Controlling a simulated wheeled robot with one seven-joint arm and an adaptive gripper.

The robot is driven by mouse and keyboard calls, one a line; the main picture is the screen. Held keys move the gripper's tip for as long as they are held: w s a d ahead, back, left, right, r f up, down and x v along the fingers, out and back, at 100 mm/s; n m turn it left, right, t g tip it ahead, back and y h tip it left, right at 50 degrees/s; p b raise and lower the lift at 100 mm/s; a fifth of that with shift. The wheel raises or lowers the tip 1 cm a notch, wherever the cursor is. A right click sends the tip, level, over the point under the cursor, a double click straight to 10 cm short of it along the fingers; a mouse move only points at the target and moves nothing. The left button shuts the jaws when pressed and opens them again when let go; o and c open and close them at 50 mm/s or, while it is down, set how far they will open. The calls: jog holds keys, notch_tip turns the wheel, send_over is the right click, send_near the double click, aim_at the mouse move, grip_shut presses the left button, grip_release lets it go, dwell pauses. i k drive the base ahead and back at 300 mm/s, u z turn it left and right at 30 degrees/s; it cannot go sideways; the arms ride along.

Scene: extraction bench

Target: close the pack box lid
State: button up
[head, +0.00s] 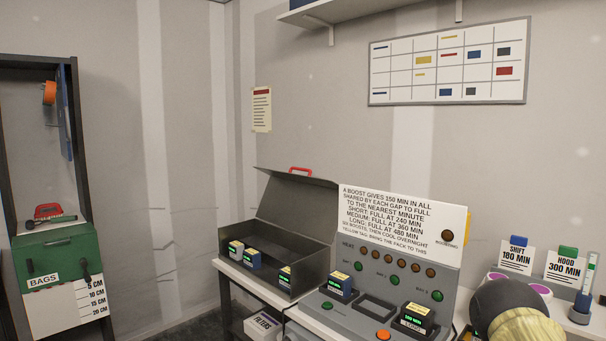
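The pack box (300,276) is a dark grey open-topped case on the bench, left of the charger panel. Its lid (290,212) stands open, tilted up and back toward the wall. A red handle (300,170) sits on the lid's top edge. Several packs with small labels stand inside the box, among them one at its left end (236,249) and one near the front right (285,275). My gripper is not in view.
The grey charger (352,313) with packs and a text board (402,218) stands right of the box. A dark rounded shape, unclear to me, covers the lower right. A green bags box (55,252) is left.

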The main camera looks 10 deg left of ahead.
aim_at(308, 206)
jog(key=u, duration=0.8)
jog(key=i, duration=0.85)
jog(key=z, duration=0.1)
